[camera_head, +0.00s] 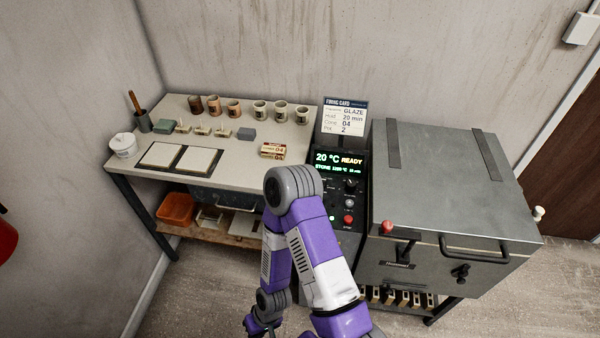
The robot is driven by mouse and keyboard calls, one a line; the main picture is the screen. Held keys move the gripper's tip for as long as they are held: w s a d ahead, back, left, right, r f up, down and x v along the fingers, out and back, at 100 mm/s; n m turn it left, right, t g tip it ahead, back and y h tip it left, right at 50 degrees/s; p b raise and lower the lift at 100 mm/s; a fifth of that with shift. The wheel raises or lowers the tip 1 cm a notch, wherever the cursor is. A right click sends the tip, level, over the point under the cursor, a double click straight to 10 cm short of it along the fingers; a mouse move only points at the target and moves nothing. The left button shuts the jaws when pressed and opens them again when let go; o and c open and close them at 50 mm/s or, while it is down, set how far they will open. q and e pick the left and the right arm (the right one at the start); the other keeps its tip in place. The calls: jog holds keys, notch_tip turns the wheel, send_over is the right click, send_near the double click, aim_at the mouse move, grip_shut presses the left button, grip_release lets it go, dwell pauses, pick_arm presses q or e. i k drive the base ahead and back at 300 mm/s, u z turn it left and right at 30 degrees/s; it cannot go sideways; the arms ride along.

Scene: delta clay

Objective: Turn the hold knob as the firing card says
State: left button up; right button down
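The firing card (344,118) stands behind the control panel; it reads GLAZE, Hold 20 min, Cone 04, and a last line ending in 2. The kiln control panel (341,174) shows 20 °C READY and a smaller green line starting with STONE, its minutes too small to read surely. A dark knob (351,186) sits on the panel's right, above a grey round control (349,202) and a red button (348,219). Labels are unreadable, so I cannot tell which is the hold knob. My bent purple arm hides the panel's lower left. Neither gripper's fingers show.
The grey kiln (450,185) with its lid down stands right of the panel. The worktable (235,150) at left holds cups, white tiles and small boxes (272,150). An orange bin (175,207) sits on its lower shelf. Open floor lies in front.

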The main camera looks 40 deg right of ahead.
aim_at(351, 185)
jog(key=z, duration=1.5)
jog(key=k, duration=0.45)
jog(key=z, duration=0.25)
jog(key=i, duration=0.5)
